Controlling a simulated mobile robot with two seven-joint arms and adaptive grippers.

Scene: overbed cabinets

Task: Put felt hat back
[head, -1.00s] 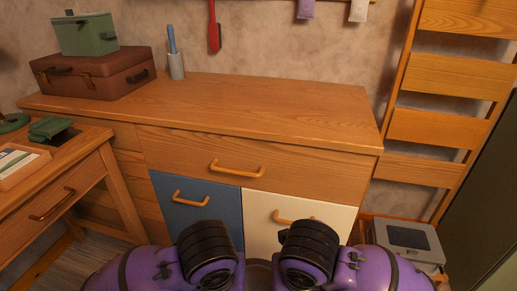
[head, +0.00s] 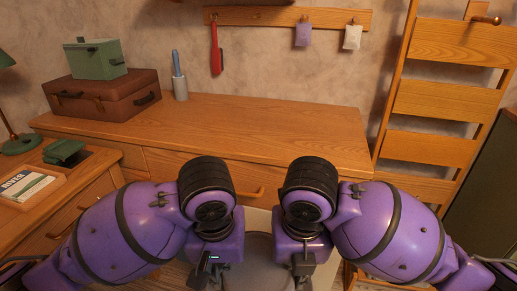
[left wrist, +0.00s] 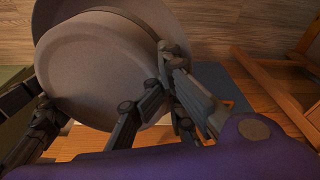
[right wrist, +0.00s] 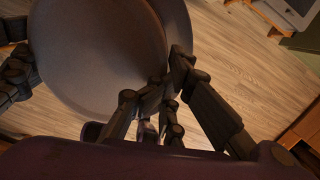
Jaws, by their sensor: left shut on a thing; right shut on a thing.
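The grey felt hat (head: 258,262) shows only partly in the head view, low between my two arms. In the left wrist view the hat (left wrist: 92,75) is large, with its round crown and wide brim. The right wrist view also shows the hat (right wrist: 95,55). My left gripper (left wrist: 163,72) is shut on the hat's brim. My right gripper (right wrist: 170,78) is shut on the brim at the other side. My forearms hide most of the hat in the head view.
A wooden dresser (head: 270,125) stands ahead, its top mostly clear. A brown suitcase (head: 100,98), a green box (head: 97,60) and a cup with a blue handle (head: 180,88) stand at its left. A peg rail (head: 340,19) hangs above; a slatted rack (head: 440,95) stands right.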

